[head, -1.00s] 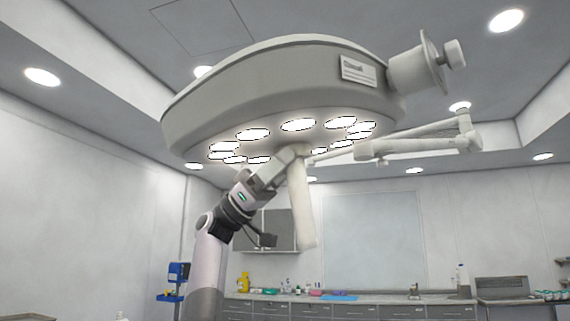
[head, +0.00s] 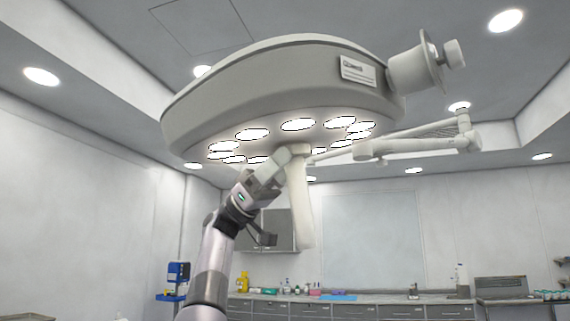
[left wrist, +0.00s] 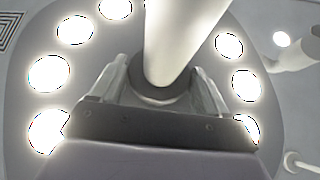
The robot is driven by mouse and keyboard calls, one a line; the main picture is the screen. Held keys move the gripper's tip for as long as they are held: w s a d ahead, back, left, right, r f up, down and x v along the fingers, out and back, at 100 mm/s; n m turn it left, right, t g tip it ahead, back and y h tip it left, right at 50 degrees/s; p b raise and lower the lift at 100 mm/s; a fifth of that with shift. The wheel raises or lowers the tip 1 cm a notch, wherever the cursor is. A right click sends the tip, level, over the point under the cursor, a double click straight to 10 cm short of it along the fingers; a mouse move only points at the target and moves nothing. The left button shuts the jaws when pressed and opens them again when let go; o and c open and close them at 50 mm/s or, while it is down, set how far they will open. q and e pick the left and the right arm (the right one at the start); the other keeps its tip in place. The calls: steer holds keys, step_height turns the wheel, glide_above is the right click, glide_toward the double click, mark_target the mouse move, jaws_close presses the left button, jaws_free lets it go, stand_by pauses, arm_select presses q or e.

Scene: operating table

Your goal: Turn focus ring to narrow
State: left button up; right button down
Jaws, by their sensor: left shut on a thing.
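A large grey surgical lamp head (head: 270,90) hangs overhead, with several lit round lamps on its underside. A pale handle (head: 302,205) hangs down from the middle of the underside, and the focus ring is around its upper end (head: 297,150). My left gripper (head: 282,160) reaches up from below left and is shut at the top of the handle. In the left wrist view the gripper's fingers (left wrist: 160,88) lie on both sides of the handle's dark-edged base, and the white handle (left wrist: 185,35) rises between them. My right gripper is not in view.
A jointed white lamp arm (head: 410,142) runs to the right behind the lamp head. A counter (head: 380,300) with bottles and a wall cabinet (head: 278,232) stand at the back. The air right of the handle is clear.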

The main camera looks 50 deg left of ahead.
arm_select(q)
steer(key=shift+f, duration=0.1)
steer(key=o, duration=1)
steer(key=shift+o, duration=0.2)
steer(key=v, duration=0.7)
steer(key=shift+w+f+t, duration=0.1)
steer(key=shift+t, duration=0.2)
